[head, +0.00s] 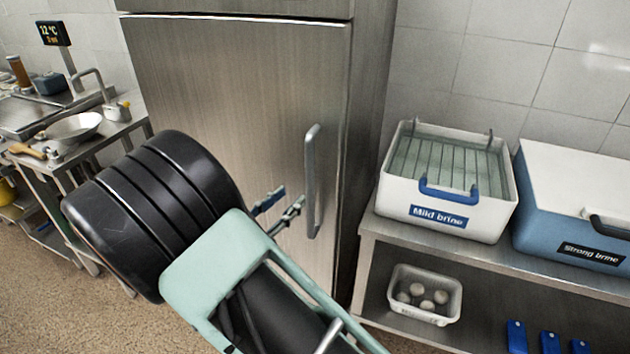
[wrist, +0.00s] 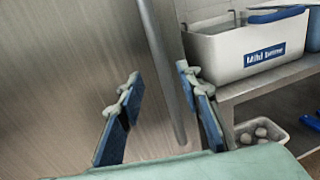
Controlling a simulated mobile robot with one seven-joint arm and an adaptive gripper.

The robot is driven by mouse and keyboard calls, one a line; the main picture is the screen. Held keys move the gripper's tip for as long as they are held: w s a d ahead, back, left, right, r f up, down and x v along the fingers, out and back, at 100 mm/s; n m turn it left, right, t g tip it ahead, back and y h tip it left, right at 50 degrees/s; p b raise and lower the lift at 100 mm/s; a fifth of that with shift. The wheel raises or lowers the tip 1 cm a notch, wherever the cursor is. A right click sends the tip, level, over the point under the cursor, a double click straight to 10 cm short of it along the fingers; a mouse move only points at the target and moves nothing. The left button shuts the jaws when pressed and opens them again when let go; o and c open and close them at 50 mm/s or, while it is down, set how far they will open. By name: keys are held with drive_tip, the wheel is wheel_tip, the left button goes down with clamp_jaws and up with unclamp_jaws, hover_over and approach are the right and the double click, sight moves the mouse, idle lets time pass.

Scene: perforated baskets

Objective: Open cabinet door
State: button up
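The steel cabinet door (head: 220,80) is shut and fills the middle of the head view; it also shows in the wrist view (wrist: 60,70). Its upright bar handle (head: 313,185) is near the door's right edge. In the wrist view the handle (wrist: 163,60) runs down between my two fingers, closer to the right one. My gripper (head: 280,207) is open in front of the door, just left of the handle in the head view. In the wrist view the gripper (wrist: 157,92) has its fingers wide apart with nothing held. I cannot tell whether a finger touches the handle.
Right of the cabinet, a steel shelf unit (head: 470,255) holds a white "Mild brine" box (head: 445,190) and a blue "Strong brine" box (head: 570,205). A small white basket (head: 425,308) sits below. A steel sink counter (head: 95,130) stands at left. Floor (head: 45,300) shows bare at lower left.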

sight(307, 183)
drive_tip(key=x, duration=0.9)
drive_tip(key=shift+w+d+p, duration=0.2)
drive_tip(key=shift+p, duration=0.2)
drive_tip(key=shift+c, duration=0.2)
clamp_jaws()
